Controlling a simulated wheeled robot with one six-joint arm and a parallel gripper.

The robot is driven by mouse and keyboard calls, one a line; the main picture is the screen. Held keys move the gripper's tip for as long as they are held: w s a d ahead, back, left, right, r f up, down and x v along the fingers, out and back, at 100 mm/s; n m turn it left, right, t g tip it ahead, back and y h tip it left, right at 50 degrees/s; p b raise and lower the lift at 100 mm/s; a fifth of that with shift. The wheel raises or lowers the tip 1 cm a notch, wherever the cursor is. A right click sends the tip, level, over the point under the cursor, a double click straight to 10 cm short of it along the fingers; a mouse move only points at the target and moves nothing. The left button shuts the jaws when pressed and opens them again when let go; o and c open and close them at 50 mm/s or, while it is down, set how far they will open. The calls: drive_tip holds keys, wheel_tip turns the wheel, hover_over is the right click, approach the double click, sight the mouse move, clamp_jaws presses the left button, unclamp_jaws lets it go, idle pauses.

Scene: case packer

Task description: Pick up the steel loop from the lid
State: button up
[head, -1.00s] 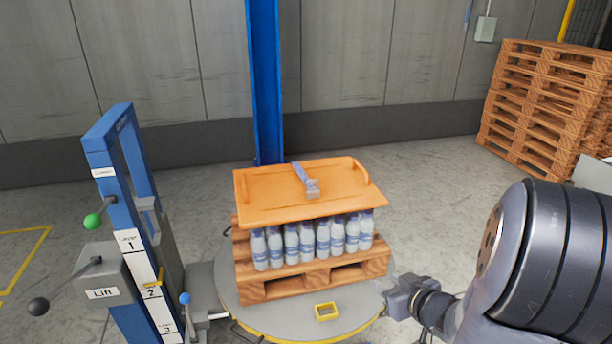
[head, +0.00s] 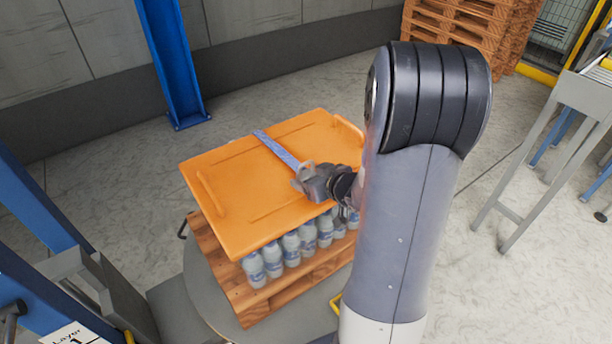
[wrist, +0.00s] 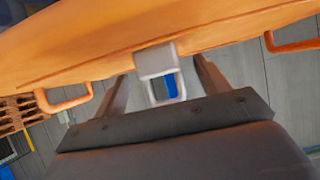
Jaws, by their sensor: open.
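The orange lid (head: 235,200) lies on top of the bottles, with a blue strap (head: 277,147) running across it. The steel loop (wrist: 156,61) is a pale grey fitting with a rectangular opening at the lid's edge in the wrist view. My gripper (wrist: 161,70) is open, with one finger on each side of the loop and visible gaps between. In the head view my gripper (head: 312,182) is at the near end of the strap, and it and my wrist largely hide the loop there.
Bottles (head: 291,248) stand under the lid on a wooden pallet (head: 262,308), on a round turntable (head: 180,290). Orange handles (wrist: 66,103) flank the loop. A blue post (head: 170,60) stands behind, a blue lift frame (head: 40,200) at left, and a grey conveyor stand (head: 590,95) at right.

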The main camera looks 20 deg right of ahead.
sight(306, 172)
drive_tip(key=shift+x, duration=1.4)
drive_tip(key=c, duration=1.1)
drive_tip(key=shift+r, duration=0.1)
drive_tip(key=shift+c, duration=0.2)
